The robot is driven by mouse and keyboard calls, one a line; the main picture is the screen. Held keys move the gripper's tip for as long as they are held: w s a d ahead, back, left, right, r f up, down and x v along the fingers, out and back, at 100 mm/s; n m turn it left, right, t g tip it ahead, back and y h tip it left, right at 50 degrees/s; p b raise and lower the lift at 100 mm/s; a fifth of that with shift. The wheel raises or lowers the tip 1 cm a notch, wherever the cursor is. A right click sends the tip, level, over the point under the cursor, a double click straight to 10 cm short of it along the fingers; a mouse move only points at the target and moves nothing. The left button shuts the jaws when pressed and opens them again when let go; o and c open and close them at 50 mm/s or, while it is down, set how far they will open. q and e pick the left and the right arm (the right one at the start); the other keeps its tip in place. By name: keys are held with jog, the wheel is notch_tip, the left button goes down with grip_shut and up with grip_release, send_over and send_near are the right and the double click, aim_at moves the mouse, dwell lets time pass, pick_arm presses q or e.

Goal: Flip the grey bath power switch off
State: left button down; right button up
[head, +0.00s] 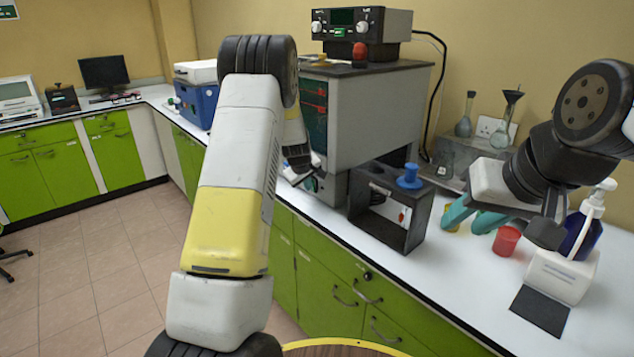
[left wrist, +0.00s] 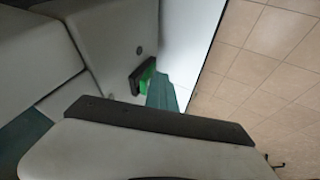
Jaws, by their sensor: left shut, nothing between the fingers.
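The grey bath (head: 375,110) is a tall grey box on the white counter, with a dark front panel on its left. In the left wrist view a green switch in a dark frame (left wrist: 143,79) is on a pale grey panel. Its on or off position cannot be told. My left gripper (head: 302,168) is shut and empty at the lower front of the bath, partly hidden by my arm. Its dark-edged finger (left wrist: 150,120) fills the lower left wrist view; contact with the switch cannot be told. My right gripper (head: 543,228) is over the right counter, its finger gap unclear.
A control unit (head: 362,24) with knobs sits on top of the bath. A dark open stand (head: 400,226) with a blue knob stands right of it. A red cup (head: 507,240), a white pump bottle (head: 595,205) and glass flasks (head: 509,112) crowd the right counter. A blue box (head: 197,102) is further left.

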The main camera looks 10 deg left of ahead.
pick_arm(q)
jog(key=shift+r, duration=0.2)
jog(key=shift+d+r, duration=0.1)
jog(key=shift+r, duration=0.6)
jog(key=shift+w, duration=0.1)
